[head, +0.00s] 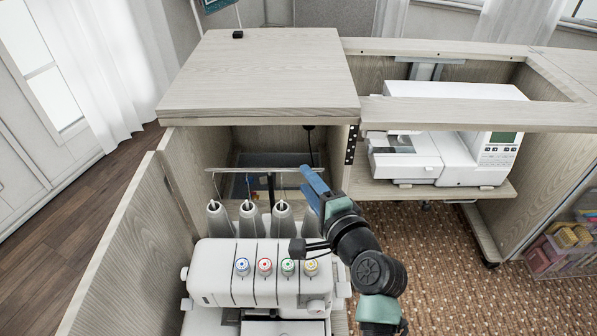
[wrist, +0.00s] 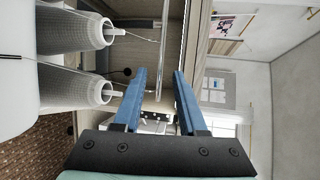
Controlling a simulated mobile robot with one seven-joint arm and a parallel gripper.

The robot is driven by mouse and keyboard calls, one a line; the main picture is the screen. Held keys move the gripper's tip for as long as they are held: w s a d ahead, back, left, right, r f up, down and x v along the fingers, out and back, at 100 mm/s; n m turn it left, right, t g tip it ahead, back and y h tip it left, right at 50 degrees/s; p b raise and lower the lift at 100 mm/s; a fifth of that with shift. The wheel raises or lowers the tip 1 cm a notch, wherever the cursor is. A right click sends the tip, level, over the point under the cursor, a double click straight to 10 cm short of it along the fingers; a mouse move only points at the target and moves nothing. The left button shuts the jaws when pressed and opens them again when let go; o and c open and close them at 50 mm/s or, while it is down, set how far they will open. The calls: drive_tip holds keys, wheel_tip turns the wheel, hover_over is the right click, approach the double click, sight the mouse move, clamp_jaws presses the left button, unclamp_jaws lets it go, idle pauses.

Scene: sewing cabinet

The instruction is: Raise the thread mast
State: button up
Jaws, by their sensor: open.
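A white serger (head: 262,272) with several coloured dials stands on the pulled-out shelf at the left cabinet bay. Its thread mast (head: 235,169) is a thin horizontal bar on a dark upright post (head: 271,190) behind several grey thread cones (head: 248,220). My gripper (head: 306,181) has blue fingers and is open at the right end of the bar. In the wrist view the bar (wrist: 164,35) runs between the two spread fingertips (wrist: 159,72); I cannot tell whether either finger touches it. Two cones (wrist: 85,85) show at the left there.
The cabinet top (head: 260,70) overhangs behind the mast. An open door (head: 125,255) stands at the left. A second sewing machine (head: 435,155) sits in the right bay. A clear bin (head: 565,250) is at far right. Carpet is free right of my arm.

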drive_tip(key=shift+b+x, duration=0.55)
drive_tip(key=shift+x, duration=2.15)
clamp_jaws()
